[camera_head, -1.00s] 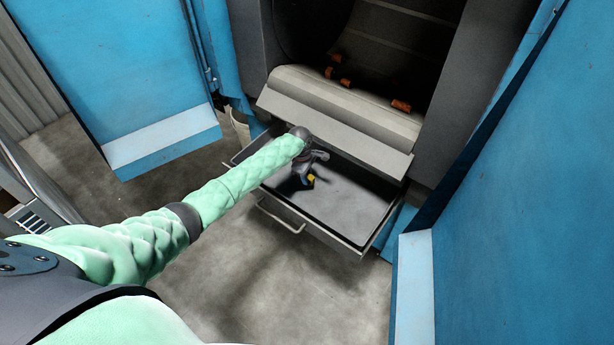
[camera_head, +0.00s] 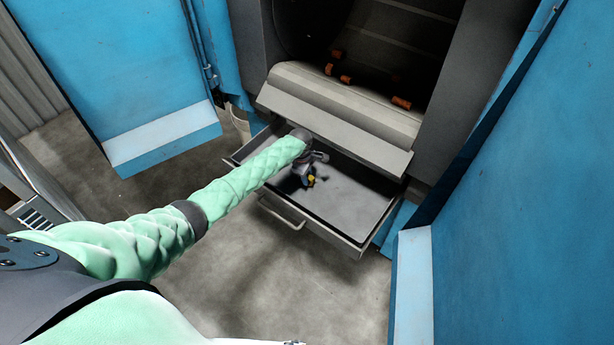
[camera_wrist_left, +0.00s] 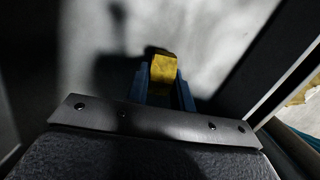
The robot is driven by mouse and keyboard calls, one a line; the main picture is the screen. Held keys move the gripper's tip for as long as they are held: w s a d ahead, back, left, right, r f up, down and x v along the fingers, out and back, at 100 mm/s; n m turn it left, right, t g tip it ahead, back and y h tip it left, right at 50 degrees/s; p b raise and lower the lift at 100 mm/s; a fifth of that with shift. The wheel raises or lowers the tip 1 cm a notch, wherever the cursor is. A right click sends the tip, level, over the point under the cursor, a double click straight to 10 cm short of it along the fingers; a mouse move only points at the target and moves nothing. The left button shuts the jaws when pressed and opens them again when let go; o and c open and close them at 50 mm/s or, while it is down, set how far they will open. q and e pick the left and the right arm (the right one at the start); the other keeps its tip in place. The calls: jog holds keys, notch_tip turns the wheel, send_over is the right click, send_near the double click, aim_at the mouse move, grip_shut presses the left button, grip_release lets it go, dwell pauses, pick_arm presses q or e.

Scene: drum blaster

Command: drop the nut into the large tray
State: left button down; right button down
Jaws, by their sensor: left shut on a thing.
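The nut is a yellow piece (camera_wrist_left: 163,68) between the blue fingers of my left gripper (camera_wrist_left: 162,88) in the left wrist view. In the head view the nut (camera_head: 312,178) is a small yellow spot at the tip of my left gripper (camera_head: 309,181). The gripper is shut on it. It points down over the left part of the large tray (camera_head: 352,205), a wide grey drawer-like tray pulled out below the drum opening. The gap between nut and tray floor is hard to judge. My right gripper is not seen.
A sloping grey lip (camera_head: 335,110) overhangs the tray's back edge. Several orange pieces (camera_head: 401,102) lie in the dark drum above it. Blue doors stand open at left (camera_head: 130,80) and right (camera_head: 525,200). The tray's right part is bare.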

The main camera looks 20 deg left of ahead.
pick_arm(q)
jog(key=c, duration=1.2)
grip_release()
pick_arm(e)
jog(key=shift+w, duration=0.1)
pick_arm(q)
jog(key=shift+r, duration=0.1)
jog(key=r, duration=0.2)
jog(key=r+b, duration=0.1)
jog(key=shift+a+r, duration=0.25)
jog(key=shift+r, duration=0.15)
jog(key=shift+w+r, duration=0.1)
jog(key=shift+r, duration=0.7)
notch_tip(320, 180, up, 8)
jog(key=a+b, duration=0.1)
jog(key=b, duration=0.1)
jog(key=shift+a+f, duration=0.15)
jog(key=shift+f, duration=0.05)
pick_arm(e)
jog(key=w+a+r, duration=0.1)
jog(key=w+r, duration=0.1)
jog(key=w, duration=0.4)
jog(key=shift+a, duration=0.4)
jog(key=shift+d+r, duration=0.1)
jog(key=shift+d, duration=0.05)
